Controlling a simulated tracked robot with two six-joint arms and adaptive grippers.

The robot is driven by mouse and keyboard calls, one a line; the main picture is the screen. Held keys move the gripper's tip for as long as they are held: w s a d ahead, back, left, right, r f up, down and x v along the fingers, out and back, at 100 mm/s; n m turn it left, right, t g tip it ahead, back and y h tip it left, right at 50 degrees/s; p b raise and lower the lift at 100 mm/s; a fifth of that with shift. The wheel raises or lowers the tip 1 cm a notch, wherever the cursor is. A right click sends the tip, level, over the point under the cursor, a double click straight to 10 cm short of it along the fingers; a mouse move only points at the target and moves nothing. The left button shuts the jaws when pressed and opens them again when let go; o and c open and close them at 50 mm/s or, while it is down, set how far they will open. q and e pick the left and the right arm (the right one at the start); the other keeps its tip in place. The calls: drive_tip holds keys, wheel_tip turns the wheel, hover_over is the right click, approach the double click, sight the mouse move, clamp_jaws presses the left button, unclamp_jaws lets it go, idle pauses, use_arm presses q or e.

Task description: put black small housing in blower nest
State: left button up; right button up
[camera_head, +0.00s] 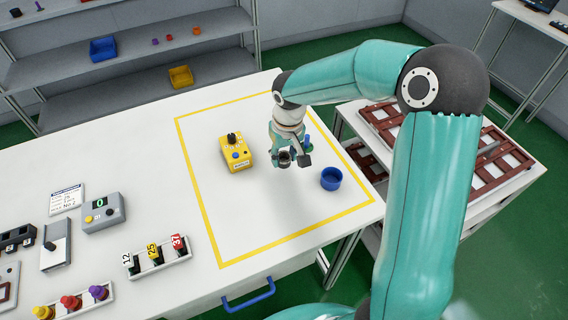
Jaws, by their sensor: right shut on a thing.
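My right gripper (294,159) hangs over the yellow-outlined area of the white table, its fingers pointing down. It is shut on a small dark piece (284,157), which looks like the black small housing; the fingers partly hide it. The gripper and piece appear to be above the table, right of a yellow box (237,155). This box has a blue button, a dark part on top and a label too small to read; I cannot tell whether it is the blower nest. My left gripper is not in view.
A blue round cup (331,179) stands right of the gripper. A small green and blue thing (308,144) is partly hidden behind the gripper. A numbered rack (160,262), a grey box (104,216) and coloured knobs (71,302) stand left. The outlined area's front is clear.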

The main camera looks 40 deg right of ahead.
sight(284, 165)
wheel_tip(284, 165, down, 4)
drive_tip(key=shift+f, duration=0.1)
drive_tip(key=shift+f, duration=0.1)
drive_tip(key=o, duration=0.8)
